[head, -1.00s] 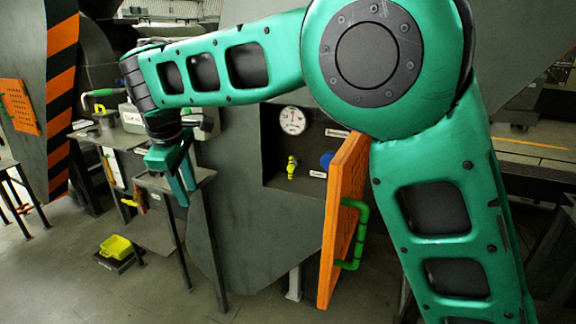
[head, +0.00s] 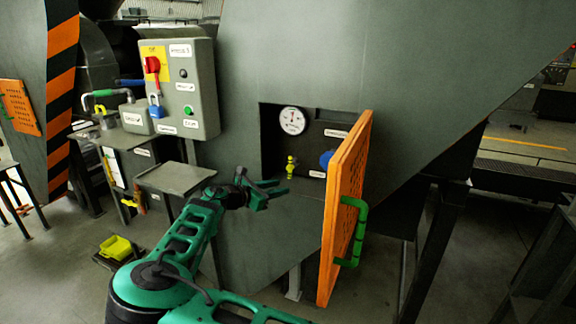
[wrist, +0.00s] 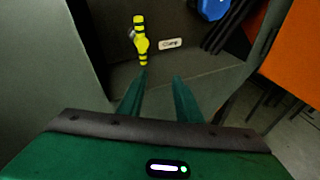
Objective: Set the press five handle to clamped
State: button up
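An open recess in the grey machine holds a small yellow fitting (head: 291,167), upright, with a dark band. It shows in the wrist view (wrist: 140,42) just beyond the left fingertip. A blue knob (head: 326,159) sits to its right and is cut by the top edge of the wrist view (wrist: 212,8). I cannot tell which is the press five handle; the labels are too small to read. My gripper (head: 283,187) is at the recess opening, below and in front of the yellow fitting. Its fingers (wrist: 159,85) are apart with nothing between them.
An orange perforated door (head: 347,205) with a green handle (head: 357,232) stands open right of the recess. A round gauge (head: 292,120) is above the fitting. A grey control box (head: 196,95) and a small table (head: 175,178) stand to the left.

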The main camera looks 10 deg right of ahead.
aim_at(291, 162)
notch_tip(291, 162, up, 5)
jog(key=w+a+n+t+h, duration=0.1)
jog(key=w+a+n+t, duration=0.1)
jog(key=n+t, duration=0.1)
jog(key=x, duration=1)
jog(key=shift+d+r, duration=0.2)
jog(key=shift+d, duration=0.3)
grip_shut()
jog(key=shift+d, duration=0.1)
